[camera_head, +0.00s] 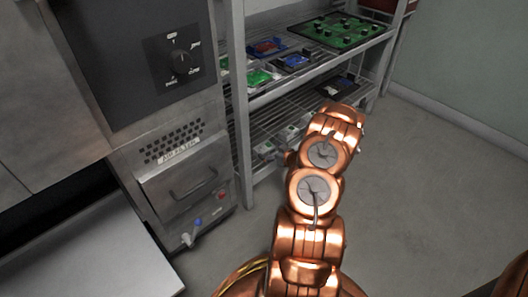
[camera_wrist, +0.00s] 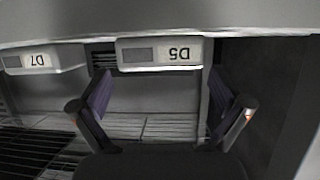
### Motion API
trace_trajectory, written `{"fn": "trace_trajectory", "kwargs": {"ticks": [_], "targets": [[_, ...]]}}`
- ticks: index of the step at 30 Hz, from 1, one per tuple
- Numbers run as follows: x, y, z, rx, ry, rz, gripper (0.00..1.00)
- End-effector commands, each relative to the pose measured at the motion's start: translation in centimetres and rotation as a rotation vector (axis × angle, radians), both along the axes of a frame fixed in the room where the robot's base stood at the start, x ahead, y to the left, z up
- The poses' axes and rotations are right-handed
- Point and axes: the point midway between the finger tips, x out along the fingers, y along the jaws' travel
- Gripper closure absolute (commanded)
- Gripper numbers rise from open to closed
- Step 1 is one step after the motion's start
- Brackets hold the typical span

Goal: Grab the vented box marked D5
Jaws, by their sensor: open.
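The D5 marking shows upside down on a pale label plate (camera_wrist: 160,53) at the top middle of the wrist view. A pale surface extends below the plate, between my fingers, but I cannot tell where the vented box's outline ends. My gripper (camera_wrist: 160,98) is open, with one dark finger on either side of that area and nothing visibly clamped. The fingertips lie just below the plate in the picture; contact cannot be told. In the head view my copper arm reaches toward the shelf rack, and the gripper and D5 box cannot be made out.
A D7 label plate (camera_wrist: 36,60) is left of D5 in the wrist view. In the head view, a metal wire shelf rack (camera_head: 238,100) holds green boards and blue trays. A grey oven-like machine (camera_head: 180,175) stands at left. Floor (camera_head: 430,190) at right is clear.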

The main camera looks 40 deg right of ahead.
Motion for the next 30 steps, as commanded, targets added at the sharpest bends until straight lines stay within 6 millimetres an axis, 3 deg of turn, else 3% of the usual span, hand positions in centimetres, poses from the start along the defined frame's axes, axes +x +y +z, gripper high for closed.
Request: {"fn": "trace_trajectory", "kwargs": {"ticks": [9, 19, 30], "targets": [[3.7, -0.1, -1.8, -0.002, 0.002, 0.004, 0.0], [4.1, -0.2, -1.7, -0.001, 0.002, 0.004, 0.01], [4.1, -0.2, -1.7, -0.001, 0.001, 0.003, 0.4]]}}
